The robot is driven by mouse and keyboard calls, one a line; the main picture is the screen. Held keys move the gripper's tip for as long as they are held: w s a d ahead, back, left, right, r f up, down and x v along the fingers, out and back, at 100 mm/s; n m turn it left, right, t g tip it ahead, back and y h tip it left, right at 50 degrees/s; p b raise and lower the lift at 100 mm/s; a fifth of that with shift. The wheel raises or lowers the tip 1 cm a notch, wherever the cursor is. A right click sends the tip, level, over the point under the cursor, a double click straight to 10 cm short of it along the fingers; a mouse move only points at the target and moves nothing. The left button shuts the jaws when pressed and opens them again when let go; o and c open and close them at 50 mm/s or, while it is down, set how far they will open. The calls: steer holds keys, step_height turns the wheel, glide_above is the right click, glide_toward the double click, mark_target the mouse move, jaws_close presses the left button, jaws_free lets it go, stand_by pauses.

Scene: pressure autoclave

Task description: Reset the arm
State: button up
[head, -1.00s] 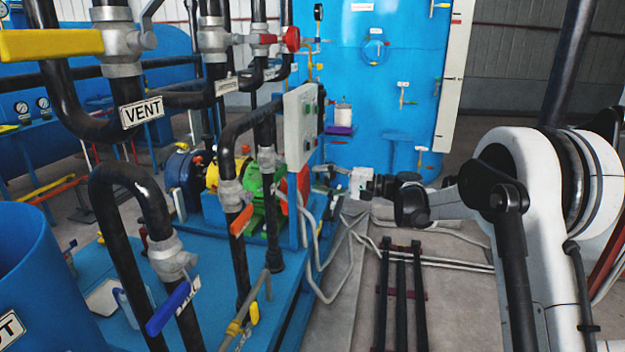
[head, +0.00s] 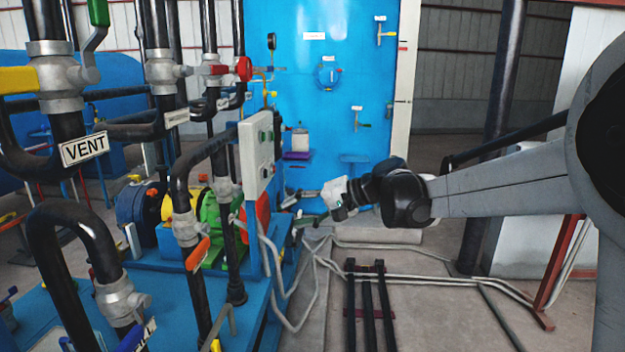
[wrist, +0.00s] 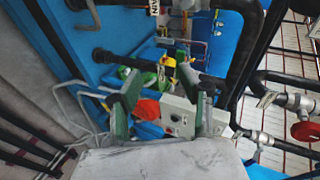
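My gripper (head: 294,211) is at the end of my arm, left of my dark wrist joint in the head view. It points left toward the pump skid and lies in front of the blue tank. In the wrist view, the two green-grey fingers of my gripper (wrist: 167,88) stand wide apart with nothing between them. The grey control box (wrist: 182,117) shows behind and between the fingers, apart from them. My arm stretches across the right half of the head view.
The control box (head: 257,155) and black pipes with valves, including the VENT pipe (head: 68,127), stand at left. A blue tank (head: 335,110) stands behind. Dark rails (head: 367,305) and grey hoses (head: 400,247) lie on the floor. A dark column (head: 497,140) stands right.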

steer(key=s+d+f+t+h, duration=0.1)
steer(key=s+d+f+h, duration=0.2)
steer(key=s+d, duration=0.5)
steer(key=s+d+f+n+t+h, duration=0.1)
steer(key=s+d+f+h, duration=0.2)
steer(key=s, duration=1.1)
steer(key=s+d+f+t+h, duration=0.1)
steer(key=s+d+f+h, duration=0.2)
steer(key=s+d+h, duration=0.3)
steer(key=s+d, duration=0.5)
steer(key=d, duration=0.1)
steer(key=shift+s+d, duration=0.15)
steer(key=shift+d, duration=0.2)
